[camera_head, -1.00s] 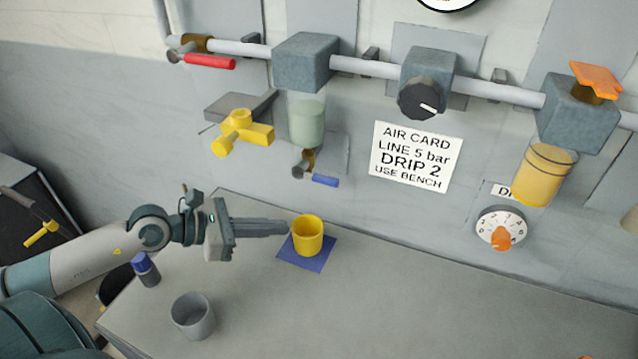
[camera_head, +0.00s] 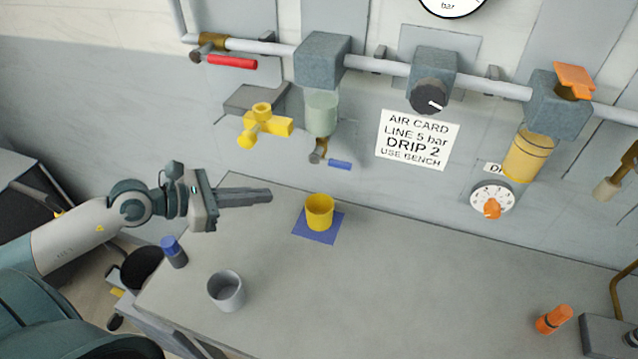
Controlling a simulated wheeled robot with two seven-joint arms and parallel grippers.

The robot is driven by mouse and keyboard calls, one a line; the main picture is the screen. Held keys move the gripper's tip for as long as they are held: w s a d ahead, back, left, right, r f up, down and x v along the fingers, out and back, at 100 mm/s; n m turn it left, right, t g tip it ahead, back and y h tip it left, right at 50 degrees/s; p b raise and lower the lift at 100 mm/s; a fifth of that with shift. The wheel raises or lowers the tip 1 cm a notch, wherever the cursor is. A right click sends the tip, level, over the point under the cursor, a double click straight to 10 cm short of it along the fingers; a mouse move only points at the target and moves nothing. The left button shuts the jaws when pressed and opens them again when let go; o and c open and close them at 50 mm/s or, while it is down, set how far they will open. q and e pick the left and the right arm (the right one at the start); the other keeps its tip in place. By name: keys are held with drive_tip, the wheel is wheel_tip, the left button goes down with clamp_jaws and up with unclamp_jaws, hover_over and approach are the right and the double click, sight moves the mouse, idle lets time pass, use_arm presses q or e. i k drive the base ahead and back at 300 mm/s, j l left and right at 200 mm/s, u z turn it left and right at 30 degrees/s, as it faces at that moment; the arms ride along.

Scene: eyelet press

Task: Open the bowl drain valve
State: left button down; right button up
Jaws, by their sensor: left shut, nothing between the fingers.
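The bowl drain valve shows as a small brass fitting with a blue lever (camera_head: 339,165) under the pale green filter bowl (camera_head: 321,114). The lever points to the right and slightly down. A yellow cup (camera_head: 319,211) stands upright on a blue square mat (camera_head: 301,233) on the bench, below the valve. My left gripper (camera_head: 271,195) is shut and empty, to the left of the yellow cup and apart from it, lower than the lever and to its left. My right gripper is not in view.
A grey cup (camera_head: 226,291) and a blue-capped bottle (camera_head: 174,252) stand at the bench's left. A yellow valve (camera_head: 264,124) and a red lever (camera_head: 232,61) are on the wall. An orange-topped object (camera_head: 554,319) is at right. The bench middle is clear.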

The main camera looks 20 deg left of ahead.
sight(332, 162)
drive_tip(key=k+j, duration=0.45)
drive_tip(key=j, duration=0.2)
drive_tip(key=k+j, duration=0.5)
drive_tip(key=j, duration=0.1)
